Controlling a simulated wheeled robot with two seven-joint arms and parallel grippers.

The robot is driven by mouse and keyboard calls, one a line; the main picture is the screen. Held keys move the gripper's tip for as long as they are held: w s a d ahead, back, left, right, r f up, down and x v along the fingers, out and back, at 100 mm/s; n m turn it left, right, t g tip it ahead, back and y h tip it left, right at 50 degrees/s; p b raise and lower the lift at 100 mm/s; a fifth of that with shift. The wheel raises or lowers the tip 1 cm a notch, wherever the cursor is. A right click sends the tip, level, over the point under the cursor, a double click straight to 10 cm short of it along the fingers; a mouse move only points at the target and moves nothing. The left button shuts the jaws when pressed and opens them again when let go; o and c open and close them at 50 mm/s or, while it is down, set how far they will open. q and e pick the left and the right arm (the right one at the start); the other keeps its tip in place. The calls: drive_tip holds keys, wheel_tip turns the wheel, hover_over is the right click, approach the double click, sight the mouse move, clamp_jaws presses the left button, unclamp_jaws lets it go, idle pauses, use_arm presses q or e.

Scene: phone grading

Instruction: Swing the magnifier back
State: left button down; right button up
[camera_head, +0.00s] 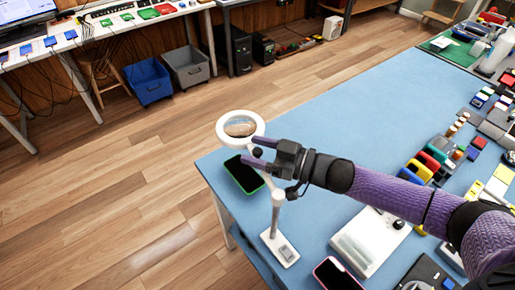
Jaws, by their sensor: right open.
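The magnifier is a white ring lens (240,128) on a white jointed arm, with its post and base (280,247) standing on the blue table (330,115). The lens is at the table's far left corner, near a green-edged phone (243,174) lying on the mat. My right gripper (259,152) reaches in from the right, its jaws open, with its fingertips by the magnifier's arm just below the ring. Whether they touch it I cannot tell. My left gripper is not in view.
A second phone (337,275) lies at the front edge, beside a white tray (370,240). Coloured boxes and small parts (427,165) crowd the right side. The far middle of the table is clear. Bins (148,82) stand on the floor beyond.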

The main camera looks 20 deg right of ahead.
drive_tip(key=shift+c, duration=0.4)
clamp_jaws()
idle(0.4)
idle(0.7)
